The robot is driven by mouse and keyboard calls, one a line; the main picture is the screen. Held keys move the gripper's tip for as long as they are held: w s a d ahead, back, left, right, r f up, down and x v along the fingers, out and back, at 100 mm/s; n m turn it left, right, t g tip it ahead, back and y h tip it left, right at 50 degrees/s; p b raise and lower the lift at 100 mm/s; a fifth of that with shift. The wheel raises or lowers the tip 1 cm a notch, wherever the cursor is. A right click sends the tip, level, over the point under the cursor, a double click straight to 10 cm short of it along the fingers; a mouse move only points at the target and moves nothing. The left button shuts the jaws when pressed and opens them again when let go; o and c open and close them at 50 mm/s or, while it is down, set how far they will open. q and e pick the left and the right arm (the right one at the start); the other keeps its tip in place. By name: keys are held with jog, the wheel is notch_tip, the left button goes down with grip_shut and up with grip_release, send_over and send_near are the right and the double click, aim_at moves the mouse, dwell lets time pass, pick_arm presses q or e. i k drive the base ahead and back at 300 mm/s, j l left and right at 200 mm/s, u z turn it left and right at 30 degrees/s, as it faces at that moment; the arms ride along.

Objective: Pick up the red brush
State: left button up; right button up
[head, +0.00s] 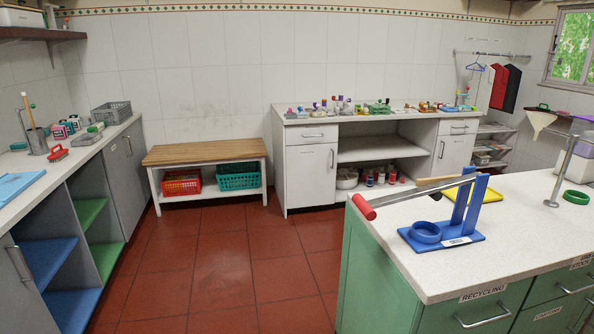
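A small red brush (58,153) lies on the left counter (110,139), near its front edge. It looks like a red block with a raised handle; its fine detail is too small to tell. Neither of my grippers shows in the head view.
Near the brush are a metal holder (37,141), small coloured boxes and a grey basket (111,112). A blue tray (16,184) lies nearer on that counter. A green island (390,275) with a blue stand (442,238) fills the right. The red tiled floor (222,270) between is clear.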

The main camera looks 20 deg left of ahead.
aim_at(56, 157)
jog(key=i+j+u, duration=0.2)
jog(key=i+u, duration=0.7)
jog(key=i, duration=0.25)
jog(key=i+l+u, duration=0.2)
jog(key=i+u, duration=0.4)
jog(key=i, duration=0.5)
jog(key=i+u, duration=0.15)
jog(key=i, duration=0.5)
jog(key=i+l+u, duration=0.15)
jog(key=i, duration=0.5)
